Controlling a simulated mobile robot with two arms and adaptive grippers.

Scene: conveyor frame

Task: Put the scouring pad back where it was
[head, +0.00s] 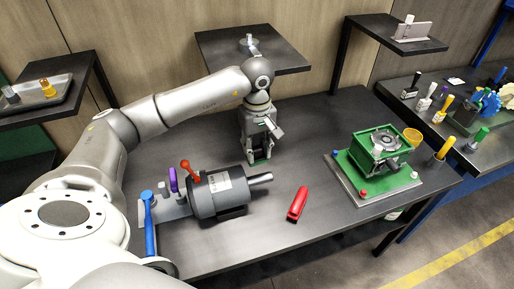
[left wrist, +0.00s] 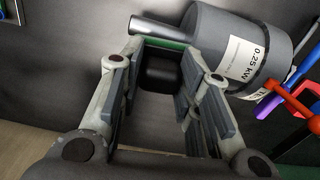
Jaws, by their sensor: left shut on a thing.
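My left gripper (head: 259,160) points down just above or at the dark table top, behind the grey motor. It is shut on the scouring pad (left wrist: 165,43), whose green edge shows between the fingertips in the left wrist view. A dark block shape sits with the green strip between the fingers; I cannot tell if it is part of the pad. The left gripper (left wrist: 160,66) hides most of the pad in the head view. I cannot tell whether the pad touches the table. My right gripper is not in view.
The grey motor (head: 218,192) lies close in front of the gripper, with red, purple and blue tools at its left. A red tool (head: 297,204) lies right of it. A green fixture (head: 378,160) stands at the right. A raised shelf (head: 285,58) is behind.

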